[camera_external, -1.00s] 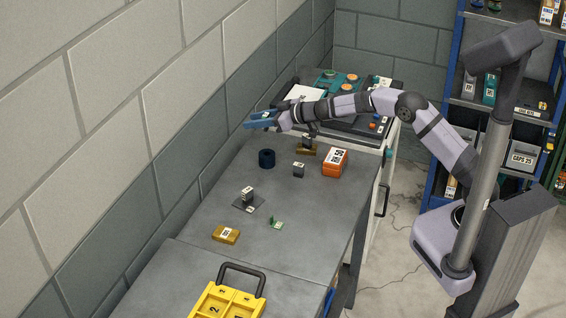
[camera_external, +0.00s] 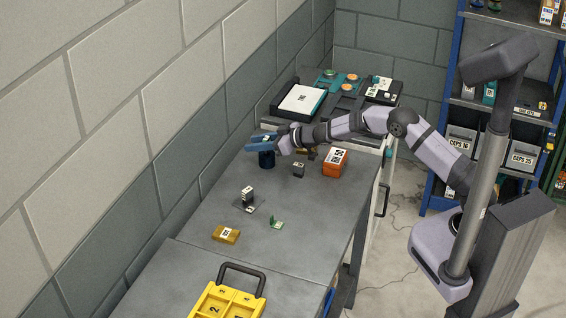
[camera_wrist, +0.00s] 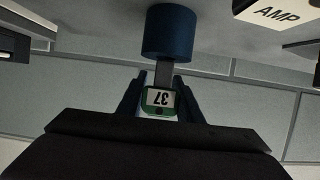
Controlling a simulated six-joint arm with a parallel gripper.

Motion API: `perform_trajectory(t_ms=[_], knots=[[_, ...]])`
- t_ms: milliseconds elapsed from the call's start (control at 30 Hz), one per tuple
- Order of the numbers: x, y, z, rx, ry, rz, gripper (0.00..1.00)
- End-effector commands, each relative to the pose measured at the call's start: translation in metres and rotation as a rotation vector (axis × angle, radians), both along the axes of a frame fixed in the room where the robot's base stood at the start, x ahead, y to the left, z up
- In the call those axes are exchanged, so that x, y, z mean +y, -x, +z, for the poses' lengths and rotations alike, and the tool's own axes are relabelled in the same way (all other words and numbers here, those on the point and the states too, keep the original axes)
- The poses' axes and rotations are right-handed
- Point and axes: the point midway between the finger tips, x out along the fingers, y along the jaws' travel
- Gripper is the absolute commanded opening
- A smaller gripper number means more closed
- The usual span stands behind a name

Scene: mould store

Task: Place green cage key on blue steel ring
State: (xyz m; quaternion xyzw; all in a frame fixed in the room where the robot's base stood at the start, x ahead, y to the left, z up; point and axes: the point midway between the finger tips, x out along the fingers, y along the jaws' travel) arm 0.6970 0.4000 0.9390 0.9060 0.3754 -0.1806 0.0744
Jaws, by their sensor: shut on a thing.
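In the wrist view the ring (camera_wrist: 170,32) is a dark blue cylinder at the top of the picture. My gripper is shut on the green cage key (camera_wrist: 161,100), a green head with a white label reading 37. A grey bar of the key points from the head toward the ring and meets its edge in the picture. I cannot tell whether the two touch. My gripper (camera_wrist: 160,92) also shows there.
An orange box (camera_external: 335,162) and a small dark block (camera_external: 298,170) stand to the right of the ring. Nearer are a black stand (camera_external: 247,196), a small green piece (camera_external: 277,225), a yellow-brown block (camera_external: 226,235) and a yellow tray (camera_external: 262,302). The wall runs along the left.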

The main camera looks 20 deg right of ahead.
Motion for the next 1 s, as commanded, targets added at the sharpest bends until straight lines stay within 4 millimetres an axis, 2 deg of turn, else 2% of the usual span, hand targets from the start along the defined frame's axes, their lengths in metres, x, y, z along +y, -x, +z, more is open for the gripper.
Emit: perform_trajectory(t_ms=[367, 400, 467, 1000], knots=[[0.0001, -0.0001, -0.0034, 0.000, 0.000, 0.000, 0.10], [0.0000, 0.0000, -0.0033, -0.001, 0.001, 0.000, 0.37], [0.0001, -0.0001, -0.0030, -0.001, 0.001, 0.000, 0.51], [-0.0038, 0.0032, 0.0022, -0.001, 0.001, 0.000, 0.51]])
